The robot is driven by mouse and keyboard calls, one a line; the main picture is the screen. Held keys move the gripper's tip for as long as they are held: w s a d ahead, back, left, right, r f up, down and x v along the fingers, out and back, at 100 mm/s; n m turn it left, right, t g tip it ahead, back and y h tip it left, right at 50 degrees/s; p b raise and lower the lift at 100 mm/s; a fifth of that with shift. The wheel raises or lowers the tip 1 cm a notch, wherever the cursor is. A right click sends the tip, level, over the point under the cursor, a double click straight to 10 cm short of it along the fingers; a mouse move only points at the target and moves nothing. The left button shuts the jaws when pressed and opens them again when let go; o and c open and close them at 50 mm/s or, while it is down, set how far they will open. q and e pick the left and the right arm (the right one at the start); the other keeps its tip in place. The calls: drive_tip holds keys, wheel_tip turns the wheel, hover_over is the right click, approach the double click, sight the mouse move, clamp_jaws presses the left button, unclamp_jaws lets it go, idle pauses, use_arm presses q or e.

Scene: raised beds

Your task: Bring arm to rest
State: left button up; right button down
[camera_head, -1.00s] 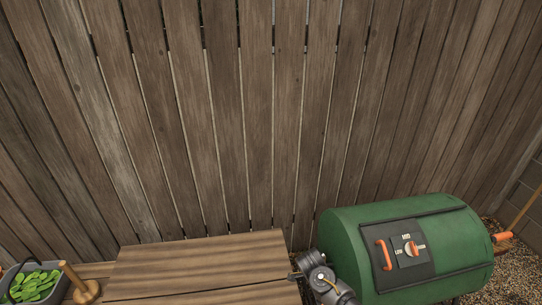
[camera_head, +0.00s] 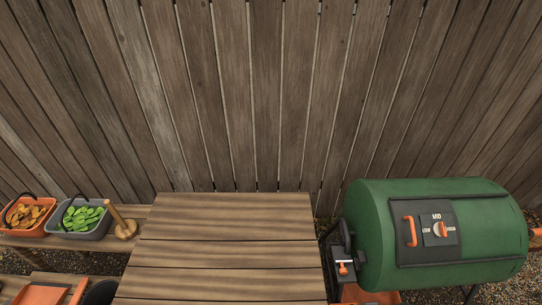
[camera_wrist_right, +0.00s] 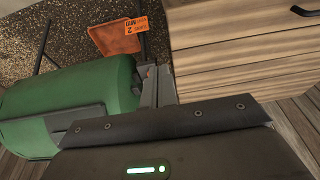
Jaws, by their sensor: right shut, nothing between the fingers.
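My right gripper (camera_wrist_right: 156,88) shows in the right wrist view, its grey fingers closed together with nothing between them. It is in the open, between the green drum (camera_wrist_right: 75,105) on the left and a wooden slatted surface (camera_wrist_right: 235,40) on the right. In the head view neither of my arms shows. My left gripper is not in view.
A slatted wooden table (camera_head: 225,230) fills the lower middle and its top is bare. The green drum (camera_head: 370,220) stands to its right, its dial (camera_head: 440,230) under the word MID. Grey (camera_head: 62,230) and orange (camera_head: 18,228) baskets stand left.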

drive_tip(key=s+f+n+g+b, duration=0.1)
drive_tip(key=s+f+b, duration=0.25)
drive_tip(key=f, duration=1.45)
drive_tip(key=s+f+n+b, duration=0.15)
drive_tip(key=f+b, duration=0.35)
drive_tip(key=f, duration=1.2)
drive_tip(key=s+d+f+b, duration=0.2)
drive_tip(key=s+f+b, duration=0.1)
drive_tip(key=s+f, duration=0.4)
drive_tip(key=s+d+f+g+b, duration=0.1)
drive_tip(key=s+f+b, duration=0.1)
drive_tip(key=s+f, duration=0.6)
wheel_tip(320, 180, down, 3)
drive_tip(key=shift+s+d+f+b, duration=0.1)
drive_tip(key=shift+s+d+b, duration=0.1)
drive_tip(key=shift+d+b, duration=0.2)
drive_tip(key=shift+s, duration=0.15)
